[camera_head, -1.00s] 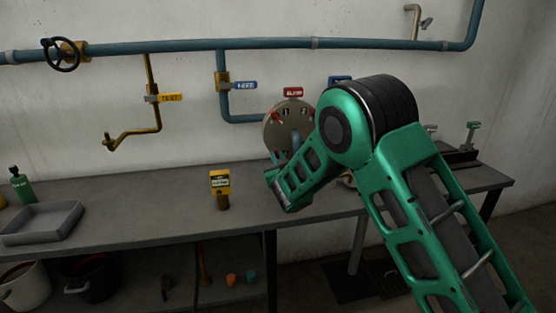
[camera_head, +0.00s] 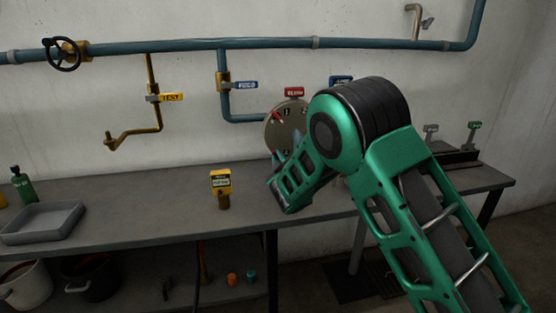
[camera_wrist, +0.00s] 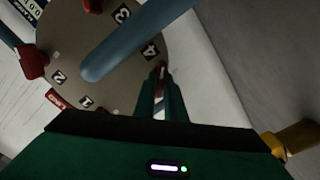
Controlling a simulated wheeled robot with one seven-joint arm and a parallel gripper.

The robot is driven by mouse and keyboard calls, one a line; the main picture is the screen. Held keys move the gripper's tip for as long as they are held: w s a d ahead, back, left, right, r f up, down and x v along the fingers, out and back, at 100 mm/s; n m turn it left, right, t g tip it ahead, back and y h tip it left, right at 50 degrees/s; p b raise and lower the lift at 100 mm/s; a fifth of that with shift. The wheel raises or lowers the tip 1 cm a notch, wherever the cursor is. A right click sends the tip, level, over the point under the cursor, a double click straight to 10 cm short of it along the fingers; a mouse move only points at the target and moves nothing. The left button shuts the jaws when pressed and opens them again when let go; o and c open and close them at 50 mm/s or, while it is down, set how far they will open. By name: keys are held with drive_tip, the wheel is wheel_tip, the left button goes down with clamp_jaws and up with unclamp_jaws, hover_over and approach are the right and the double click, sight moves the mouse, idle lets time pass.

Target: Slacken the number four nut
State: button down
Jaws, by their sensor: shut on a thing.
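The round beige flange cover (camera_wrist: 110,55) fills the upper left of the wrist view, with black number plates 1 to 4 near its rim. My gripper (camera_wrist: 160,76) is shut on a red nut, the number four nut (camera_wrist: 161,70), at the rim beside the 4 plate (camera_wrist: 150,50). The fingers hide part of this nut. Another red nut (camera_wrist: 32,62) sits at the rim near the 2 plate.
A blue pipe (camera_wrist: 130,40) crosses in front of the cover, close to the fingers. A brass fitting (camera_wrist: 292,140) is at the lower right of the wrist view. On the bench (camera_head: 150,205) stand a yellow-topped device (camera_head: 221,183) and a grey tray (camera_head: 42,222).

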drive_tip(key=shift+f, duration=0.2)
drive_tip(key=c, duration=1.8)
unclamp_jaws()
drive_tip(key=shift+r, duration=0.1)
drive_tip(key=v, duration=1)
drive_tip(key=shift+s+d, duration=0.1)
drive_tip(key=shift+s, duration=0.25)
